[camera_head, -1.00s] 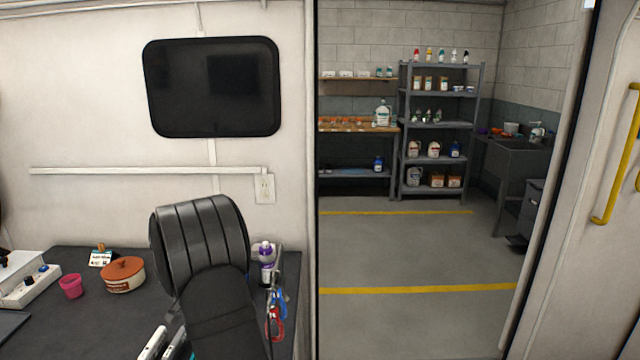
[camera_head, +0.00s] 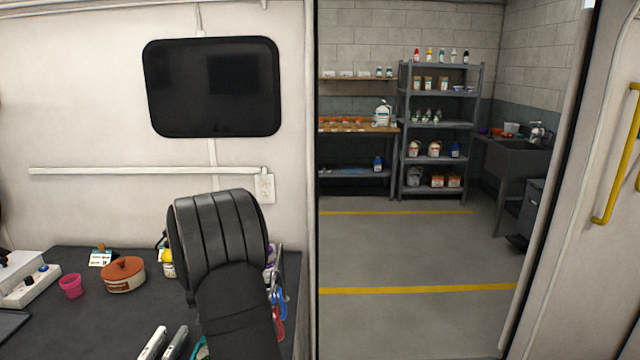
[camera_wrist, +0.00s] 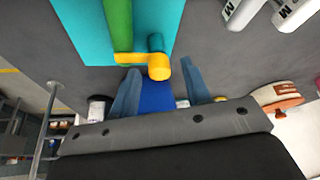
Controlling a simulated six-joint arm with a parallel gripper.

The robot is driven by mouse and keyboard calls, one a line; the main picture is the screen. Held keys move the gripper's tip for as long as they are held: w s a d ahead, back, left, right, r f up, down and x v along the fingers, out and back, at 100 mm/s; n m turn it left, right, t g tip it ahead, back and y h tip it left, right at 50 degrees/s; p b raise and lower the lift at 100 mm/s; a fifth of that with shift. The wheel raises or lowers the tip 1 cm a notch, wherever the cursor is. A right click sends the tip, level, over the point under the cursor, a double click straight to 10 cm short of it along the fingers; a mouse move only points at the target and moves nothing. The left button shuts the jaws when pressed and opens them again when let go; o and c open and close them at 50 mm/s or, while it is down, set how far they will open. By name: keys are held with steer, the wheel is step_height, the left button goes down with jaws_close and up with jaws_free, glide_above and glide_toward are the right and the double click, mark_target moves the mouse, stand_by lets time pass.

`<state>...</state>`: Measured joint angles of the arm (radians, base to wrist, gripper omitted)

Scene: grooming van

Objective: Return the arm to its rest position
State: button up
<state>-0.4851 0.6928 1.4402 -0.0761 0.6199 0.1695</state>
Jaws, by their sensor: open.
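My arm (camera_head: 222,250) rises over the right part of the dark counter (camera_head: 90,318) in the head view, and its end is hidden there. In the wrist view my gripper (camera_wrist: 160,73) shows two blue-grey fingers spread apart, with no object clamped between them. A yellow piece (camera_wrist: 158,67) and a blue piece (camera_wrist: 157,96) show in and beyond the gap, apart from the fingers. Beyond the gap, a green bar (camera_wrist: 118,25) lies over a teal mat (camera_wrist: 80,20).
An orange-lidded pot (camera_head: 124,275), a pink cup (camera_head: 71,286) and a white power box (camera_head: 28,285) stand left on the counter. A yellow-capped bottle (camera_head: 167,264) is beside my arm. Carabiners (camera_head: 278,310) hang right. Two white tools (camera_head: 153,342) lie in front.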

steer(key=shift+d+n+g+y, duration=0.1)
steer(key=shift+n+g+y, duration=0.4)
steer(key=shift+n, duration=1.3)
steer(key=shift+o, duration=0.5)
steer(key=o, duration=1.1)
steer(key=shift+o, duration=0.2)
steer(key=shift+a+r, duration=0.25)
steer(key=s+a+r+m+g+h, duration=0.1)
steer(key=s+a+r+m+g, duration=0.15)
steer(key=s+r+m, duration=0.35)
steer(key=s+a+r+m+g+h, duration=0.15)
steer(key=s+a+r, duration=0.25)
steer(key=r, duration=0.5)
steer(key=shift+t, duration=0.4)
step_height(320, 180, down, 10)
steer(key=shift+a+f, duration=0.1)
steer(key=shift+a, duration=0.05)
